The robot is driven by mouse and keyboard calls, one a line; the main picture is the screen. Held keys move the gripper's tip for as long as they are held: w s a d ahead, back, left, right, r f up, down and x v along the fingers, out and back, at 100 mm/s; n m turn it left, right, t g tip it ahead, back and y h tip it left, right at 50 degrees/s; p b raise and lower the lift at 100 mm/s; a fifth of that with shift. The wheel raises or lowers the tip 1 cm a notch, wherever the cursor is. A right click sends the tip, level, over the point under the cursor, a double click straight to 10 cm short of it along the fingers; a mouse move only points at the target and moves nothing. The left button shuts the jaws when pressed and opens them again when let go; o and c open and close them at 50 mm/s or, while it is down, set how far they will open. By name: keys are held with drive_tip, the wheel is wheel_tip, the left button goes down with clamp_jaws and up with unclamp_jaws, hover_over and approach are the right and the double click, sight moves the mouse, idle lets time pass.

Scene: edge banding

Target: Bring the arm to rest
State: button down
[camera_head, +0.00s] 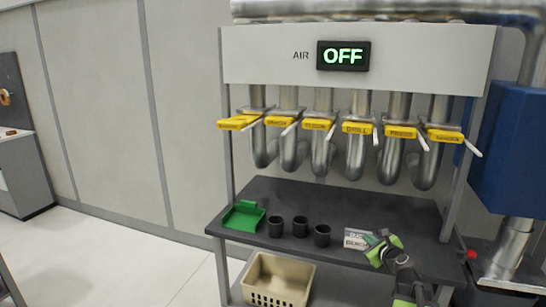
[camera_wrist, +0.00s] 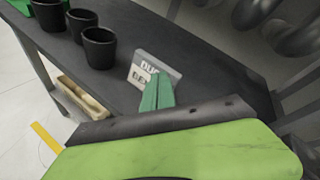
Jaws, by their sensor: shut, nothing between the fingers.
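My arm reaches up from the bottom right of the head view. My gripper (camera_head: 377,243) is over the dark shelf (camera_head: 325,197), in front of a small grey lettered block (camera_head: 355,238). In the wrist view my green gripper (camera_wrist: 157,95) is shut and empty, with its fingers together. Their tips point toward the lettered block (camera_wrist: 147,73). I cannot tell whether they touch it.
A green tray (camera_head: 244,217) and three black cups (camera_head: 300,227) stand on the shelf to the left. A beige crate (camera_head: 277,280) sits below. Pipes with yellow-tagged valves (camera_head: 358,127) hang above, under a panel reading AIR OFF (camera_head: 343,55). A blue cabinet (camera_head: 512,150) stands right.

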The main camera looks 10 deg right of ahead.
drive_tip(key=w+a+f+n+g+y, duration=0.1)
drive_tip(key=a+f+n+y, duration=0.15)
drive_tip(key=a, duration=0.55)
drive_tip(key=a+f+n+g+y, duration=0.1)
drive_tip(key=a+n, duration=0.3)
drive_tip(key=a, duration=0.4)
drive_tip(key=s+a+f+n+g, duration=0.3)
drive_tip(key=a+f+n, duration=0.15)
drive_tip(key=a, duration=0.25)
drive_tip(key=s+a+f+n+g, duration=0.3)
drive_tip(key=a+n, duration=0.3)
drive_tip(key=a, duration=0.2)
drive_tip(key=s+d+f+n+g+h, duration=0.2)
drive_tip(key=s+d+n+g, duration=0.1)
drive_tip(key=s+n, duration=0.35)
drive_tip(key=s+d+f+n+g+h, duration=0.2)
drive_tip(key=s+f+n+g, duration=0.1)
drive_tip(key=s+n, duration=0.35)
wheel_tip(320, 180, up, 13)
drive_tip(key=p, duration=1.3)
drive_tip(key=shift+y, duration=0.35)
drive_tip(key=shift+s, duration=0.1)
